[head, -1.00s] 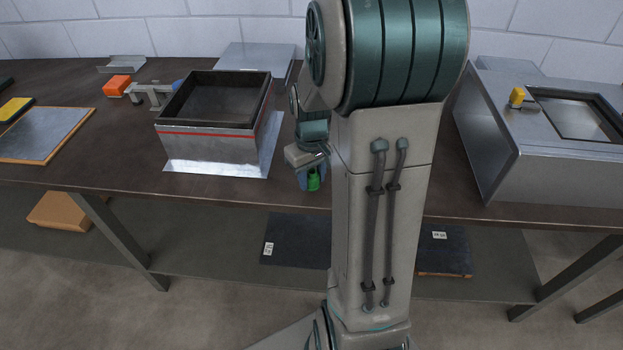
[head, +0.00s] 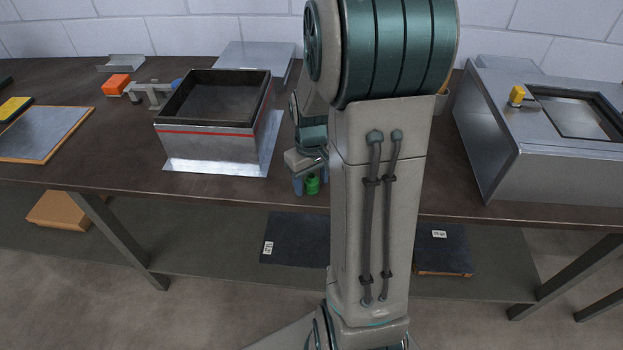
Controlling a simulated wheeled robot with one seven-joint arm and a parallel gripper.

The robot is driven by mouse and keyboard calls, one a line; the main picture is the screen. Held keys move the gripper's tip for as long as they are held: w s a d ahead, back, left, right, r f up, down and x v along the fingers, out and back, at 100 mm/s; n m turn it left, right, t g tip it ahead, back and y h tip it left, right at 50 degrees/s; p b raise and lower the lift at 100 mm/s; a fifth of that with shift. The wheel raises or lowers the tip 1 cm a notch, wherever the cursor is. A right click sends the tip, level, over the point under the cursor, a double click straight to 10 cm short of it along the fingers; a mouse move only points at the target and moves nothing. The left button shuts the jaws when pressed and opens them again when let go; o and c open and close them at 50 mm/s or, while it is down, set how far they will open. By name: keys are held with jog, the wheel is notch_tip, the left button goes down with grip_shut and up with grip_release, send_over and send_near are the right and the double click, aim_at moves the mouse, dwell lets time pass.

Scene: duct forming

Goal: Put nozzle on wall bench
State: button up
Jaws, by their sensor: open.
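A small green piece (head: 312,184), which looks like the nozzle, stands upright near the front edge of the wall bench (head: 130,155). My gripper (head: 308,182) is open and points down at the green piece, with its blue-grey fingers close around or beside it. I cannot tell whether they touch it. My arm hides the bench to the right of the gripper and part of the gripper itself.
A metal duct box (head: 208,144) with a flange stands left of my gripper. An orange block (head: 116,84), a grey bracket tool (head: 150,92) and a framed sheet (head: 45,134) lie further left. A large metal housing (head: 540,165) stands at the right.

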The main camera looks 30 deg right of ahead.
aim_at(311, 176)
notch_tip(311, 176, up, 12)
jog(key=s+a+r+m+t, duration=0.1)
jog(key=s+a+t, duration=0.1)
jog(key=s+a, duration=0.9)
jog(key=shift+s+a+t+p, duration=0.3)
jog(key=shift+a+t, duration=0.05)
jog(key=shift+t, duration=0.05)
